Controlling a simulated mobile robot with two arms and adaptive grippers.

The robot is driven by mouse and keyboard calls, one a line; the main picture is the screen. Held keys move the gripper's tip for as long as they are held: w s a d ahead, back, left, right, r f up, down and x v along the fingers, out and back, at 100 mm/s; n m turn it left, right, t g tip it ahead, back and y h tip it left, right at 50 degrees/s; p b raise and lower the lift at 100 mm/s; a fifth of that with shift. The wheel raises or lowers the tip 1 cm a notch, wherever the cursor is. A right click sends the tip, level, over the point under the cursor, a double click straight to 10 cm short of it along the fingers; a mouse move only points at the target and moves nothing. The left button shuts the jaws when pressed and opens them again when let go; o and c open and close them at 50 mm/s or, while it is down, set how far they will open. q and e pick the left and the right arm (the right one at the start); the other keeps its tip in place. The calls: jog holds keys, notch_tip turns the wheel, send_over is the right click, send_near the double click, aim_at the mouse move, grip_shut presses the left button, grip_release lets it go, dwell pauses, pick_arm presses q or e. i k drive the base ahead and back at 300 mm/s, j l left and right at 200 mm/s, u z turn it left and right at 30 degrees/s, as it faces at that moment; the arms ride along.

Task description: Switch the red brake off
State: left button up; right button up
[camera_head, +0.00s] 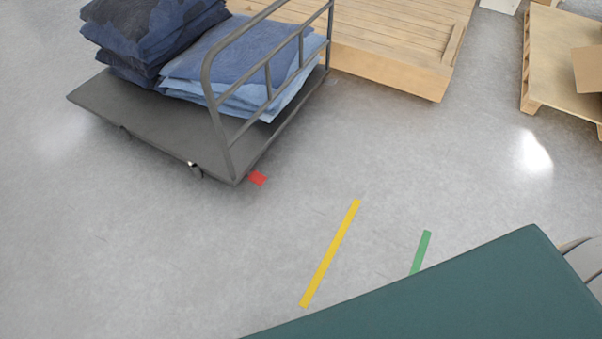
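The red brake (258,178) is a small red pedal low at the near right corner of a grey platform cart (150,120), close to the floor. I cannot tell from this view whether it is pressed or raised. The cart has a grey tubular handle (222,130) standing above that end, and stacks of folded dark jeans (150,35) and lighter blue jeans (225,60) lie on its deck. Neither of my grippers shows in the head view.
A wooden platform (385,45) stands behind the cart, and a wooden pallet (565,65) with a cardboard box (588,68) is at the right. A dark green surface (450,300) fills the lower right. Yellow (330,252) and green (420,252) tape mark the open grey floor.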

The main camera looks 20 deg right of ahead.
aim_at(256, 177)
jog(key=l+z, duration=0.1)
jog(key=l, duration=0.3)
jog(key=i+l, duration=0.2)
jog(key=l, duration=0.2)
jog(key=i+l+u, duration=0.1)
jog(key=l, duration=0.35)
jog(key=i+l, duration=0.25)
jog(key=l, duration=0.15)
jog(key=i+l+u, duration=0.15)
jog(key=l, duration=0.3)
jog(key=i+l, duration=0.15)
jog(key=l, duration=0.3)
jog(key=i+l+u, duration=0.1)
jog(key=l, duration=0.35)
jog(key=i+l, duration=0.15)
jog(key=l, duration=0.3)
jog(key=i+l+u, duration=0.1)
jog(key=l, duration=0.35)
jog(key=i, duration=0.05)
